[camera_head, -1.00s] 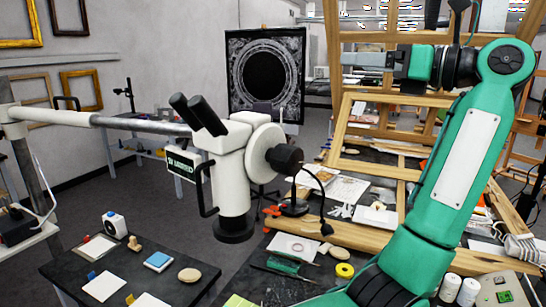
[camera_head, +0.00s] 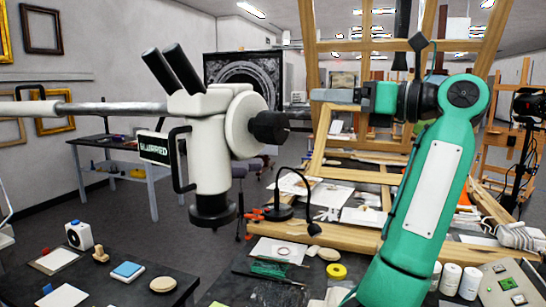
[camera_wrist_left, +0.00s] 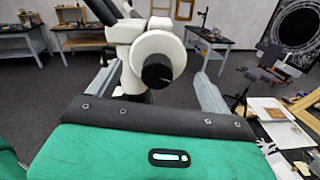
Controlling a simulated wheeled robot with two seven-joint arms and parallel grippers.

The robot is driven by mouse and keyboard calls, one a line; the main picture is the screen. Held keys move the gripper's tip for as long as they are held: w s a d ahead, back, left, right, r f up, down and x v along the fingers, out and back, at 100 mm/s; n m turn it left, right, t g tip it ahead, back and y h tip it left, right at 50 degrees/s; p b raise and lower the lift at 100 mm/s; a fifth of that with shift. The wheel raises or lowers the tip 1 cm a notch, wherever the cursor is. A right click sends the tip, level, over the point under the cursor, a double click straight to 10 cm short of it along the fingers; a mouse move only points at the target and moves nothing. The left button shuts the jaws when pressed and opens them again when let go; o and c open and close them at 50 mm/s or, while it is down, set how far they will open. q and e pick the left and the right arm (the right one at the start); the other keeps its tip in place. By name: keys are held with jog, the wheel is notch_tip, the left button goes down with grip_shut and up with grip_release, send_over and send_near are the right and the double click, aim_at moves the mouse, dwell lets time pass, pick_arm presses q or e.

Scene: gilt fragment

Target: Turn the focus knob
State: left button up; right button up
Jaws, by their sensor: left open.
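The white microscope (camera_head: 208,150) hangs on a grey and white boom arm, with black eyepieces at the top. Its black round focus knob (camera_head: 269,127) sticks out from the white disc on the right side. In the left wrist view the knob (camera_wrist_left: 157,71) faces me, between the two grey fingers and ahead of them. My left gripper (camera_head: 314,95), on the green arm, is to the right of the knob and a little higher in the head view. My right gripper is out of view.
Wooden frames (camera_head: 345,160) and a cluttered workbench lie behind my arm.

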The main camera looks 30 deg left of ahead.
pick_arm(q)
jog(key=b, duration=0.4)
send_near(282, 127)
jog(key=d, duration=0.1)
jog(key=a+p, duration=0.1)
jog(key=a, duration=1.1)
jog(key=shift+a, duration=0.65)
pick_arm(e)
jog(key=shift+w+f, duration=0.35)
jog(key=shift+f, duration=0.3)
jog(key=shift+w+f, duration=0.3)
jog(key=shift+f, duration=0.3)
pick_arm(q)
jog(key=c, duration=0.9)
jog(key=shift+c, duration=0.4)
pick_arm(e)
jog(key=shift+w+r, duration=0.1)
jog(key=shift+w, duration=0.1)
